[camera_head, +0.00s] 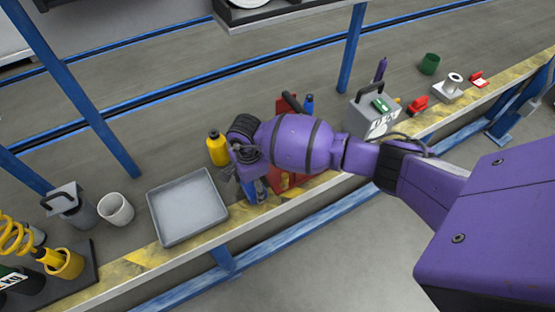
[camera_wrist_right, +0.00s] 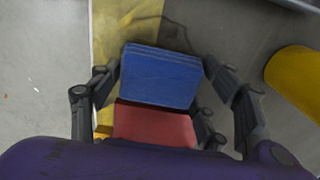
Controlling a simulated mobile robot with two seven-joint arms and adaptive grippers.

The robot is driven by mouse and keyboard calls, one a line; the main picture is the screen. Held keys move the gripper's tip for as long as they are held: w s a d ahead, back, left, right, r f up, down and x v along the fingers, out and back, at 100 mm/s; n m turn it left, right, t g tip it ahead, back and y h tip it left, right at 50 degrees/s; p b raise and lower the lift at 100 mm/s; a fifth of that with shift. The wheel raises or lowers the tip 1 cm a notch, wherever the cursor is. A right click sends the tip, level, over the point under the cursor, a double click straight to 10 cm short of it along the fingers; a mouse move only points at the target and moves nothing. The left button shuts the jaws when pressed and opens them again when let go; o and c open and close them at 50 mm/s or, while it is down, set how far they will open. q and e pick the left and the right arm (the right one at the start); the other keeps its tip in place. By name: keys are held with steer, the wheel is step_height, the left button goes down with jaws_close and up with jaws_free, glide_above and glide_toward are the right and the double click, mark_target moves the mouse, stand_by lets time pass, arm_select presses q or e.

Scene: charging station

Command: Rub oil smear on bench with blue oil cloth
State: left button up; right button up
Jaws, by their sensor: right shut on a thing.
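My right gripper (camera_head: 253,187) is low over the front part of the bench (camera_head: 120,170), between the grey tray and a red object. In the right wrist view its fingers (camera_wrist_right: 160,98) stand on both sides of a folded blue cloth (camera_wrist_right: 160,78) and are shut on it. A red block-like surface (camera_wrist_right: 152,125) shows beside the cloth, nearer the wrist; I cannot tell whether it is joined to it. A dark curved mark (camera_wrist_right: 180,27) lies on the bench beyond the cloth; it may be the oil smear or a shadow. My left gripper is not in view.
The shallow grey tray (camera_head: 187,207) lies left of the gripper. A yellow bottle (camera_head: 217,149) stands close behind it. The red object (camera_head: 287,108) is partly hidden by my arm. A grey box (camera_head: 367,112) stands to the right. A white cup (camera_head: 115,209) stands left.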

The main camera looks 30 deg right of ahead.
mark_target(235, 201)
steer(key=shift+d, duration=0.9)
steer(key=shift+s+d+r, duration=0.1)
steer(key=shift+r, duration=0.05)
steer(key=shift+s+a, duration=0.2)
steer(key=shift+a, duration=4.1)
steer(key=shift+w+d+f, duration=0.1)
steer(key=shift+d, duration=2.05)
steer(key=shift+w+d+f, duration=0.1)
steer(key=shift+d, duration=2)
